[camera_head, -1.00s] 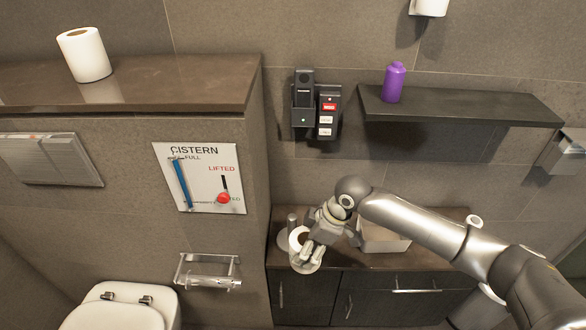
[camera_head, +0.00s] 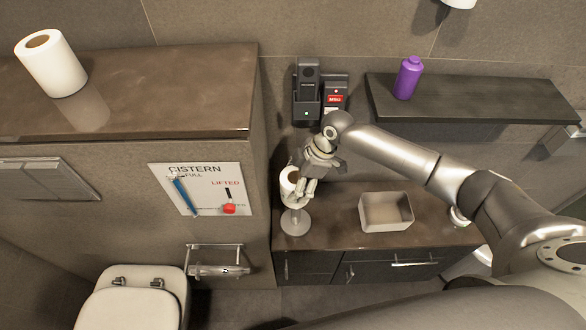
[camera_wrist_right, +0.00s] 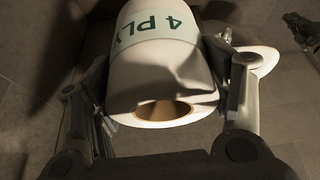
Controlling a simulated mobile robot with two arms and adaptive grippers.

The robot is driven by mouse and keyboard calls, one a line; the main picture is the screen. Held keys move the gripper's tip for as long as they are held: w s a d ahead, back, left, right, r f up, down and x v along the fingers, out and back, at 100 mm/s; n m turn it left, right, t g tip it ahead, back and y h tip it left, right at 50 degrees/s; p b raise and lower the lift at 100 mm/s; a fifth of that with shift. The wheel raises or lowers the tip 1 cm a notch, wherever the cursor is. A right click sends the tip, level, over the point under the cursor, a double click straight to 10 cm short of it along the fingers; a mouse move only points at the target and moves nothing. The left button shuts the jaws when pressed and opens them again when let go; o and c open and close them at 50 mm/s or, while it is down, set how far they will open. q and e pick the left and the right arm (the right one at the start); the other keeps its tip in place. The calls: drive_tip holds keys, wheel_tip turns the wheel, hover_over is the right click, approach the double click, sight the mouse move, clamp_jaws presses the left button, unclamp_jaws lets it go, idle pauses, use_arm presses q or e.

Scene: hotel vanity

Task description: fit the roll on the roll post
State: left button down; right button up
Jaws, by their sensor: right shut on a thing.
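A white roll (camera_head: 288,184) with a brown core stands about upright over the round base of the roll post (camera_head: 295,223) on the vanity counter. My right gripper (camera_head: 303,188) is shut on the roll from its right side. In the right wrist view the roll (camera_wrist_right: 165,75) with a green "4 PLY" band sits between the two fingers, its core opening facing the camera.
An open beige box (camera_head: 386,211) stands on the counter (camera_head: 335,228), right of the post. A phone unit (camera_head: 308,90) hangs on the wall behind. A purple bottle (camera_head: 408,77) stands on the dark shelf (camera_head: 480,103). Another roll (camera_head: 50,63) stands on the left ledge.

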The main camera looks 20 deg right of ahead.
sight(297, 211)
drive_tip(key=f+b, duration=0.3)
drive_tip(key=shift+s+f, duration=0.1)
drive_tip(key=shift+s, duration=0.25)
drive_tip(key=shift+s+f+b, duration=0.1)
drive_tip(key=shift+f+b, duration=0.25)
drive_tip(key=shift+b, duration=0.05)
drive_tip(key=shift+f+b, duration=3.8)
drive_tip(key=shift+f, duration=1.9)
drive_tip(key=o, duration=1.1)
